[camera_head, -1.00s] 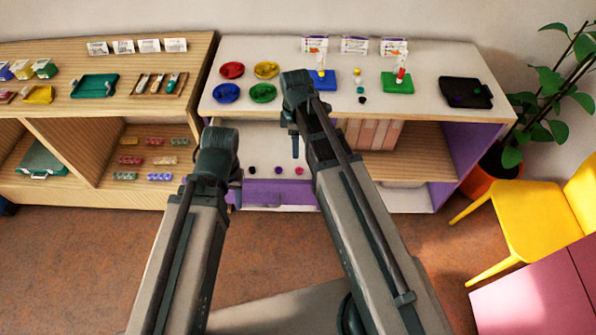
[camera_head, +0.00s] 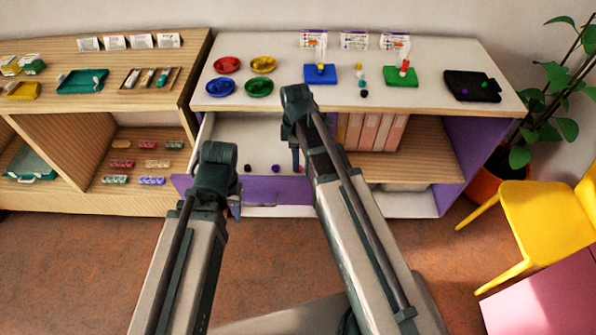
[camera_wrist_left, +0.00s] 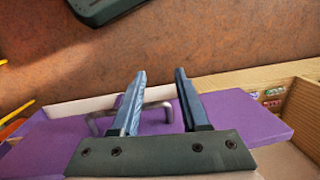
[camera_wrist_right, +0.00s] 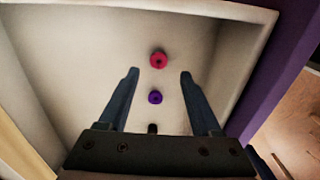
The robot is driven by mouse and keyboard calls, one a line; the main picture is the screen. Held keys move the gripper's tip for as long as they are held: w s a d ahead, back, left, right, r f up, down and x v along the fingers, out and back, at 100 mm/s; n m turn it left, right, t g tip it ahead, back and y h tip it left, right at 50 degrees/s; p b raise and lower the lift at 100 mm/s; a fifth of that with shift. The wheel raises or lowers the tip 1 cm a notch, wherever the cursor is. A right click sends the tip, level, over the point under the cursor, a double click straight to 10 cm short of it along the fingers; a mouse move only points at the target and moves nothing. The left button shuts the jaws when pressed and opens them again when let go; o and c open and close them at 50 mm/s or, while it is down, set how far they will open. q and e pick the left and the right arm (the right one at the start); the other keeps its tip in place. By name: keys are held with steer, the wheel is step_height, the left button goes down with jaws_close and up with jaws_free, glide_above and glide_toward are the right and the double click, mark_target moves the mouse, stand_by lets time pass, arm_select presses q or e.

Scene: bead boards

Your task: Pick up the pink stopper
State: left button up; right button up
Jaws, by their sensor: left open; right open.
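The pink stopper (camera_wrist_right: 158,60) lies in the open drawer (camera_wrist_right: 70,60), ahead of my right gripper's fingertips. The purple stopper (camera_wrist_right: 155,97) lies between the two fingers as seen from the right wrist, and the black stopper (camera_wrist_right: 152,129) is partly hidden by the gripper body. In the head view my right gripper (camera_head: 296,160) points down over the drawer and mostly covers the pink stopper. It is open and empty. My left gripper (camera_wrist_left: 160,85) is open and empty, over the metal handle (camera_wrist_left: 130,115) of the purple drawer front; I cannot tell whether it touches.
The white shelf top (camera_head: 285,95) above the drawer carries coloured dishes, a blue board (camera_head: 320,75), a green board (camera_head: 400,80) and a black tray (camera_head: 470,86). The drawer walls (camera_wrist_right: 260,15) surround the stoppers. A yellow chair (camera_head: 545,215) stands at right.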

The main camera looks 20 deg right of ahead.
steer(key=f+b, duration=0.2)
steer(key=f, duration=0.1)
steer(key=f+b, duration=0.1)
steer(key=shift+d+f, duration=0.15)
steer(key=shift+d, duration=0.15)
jaws_close()
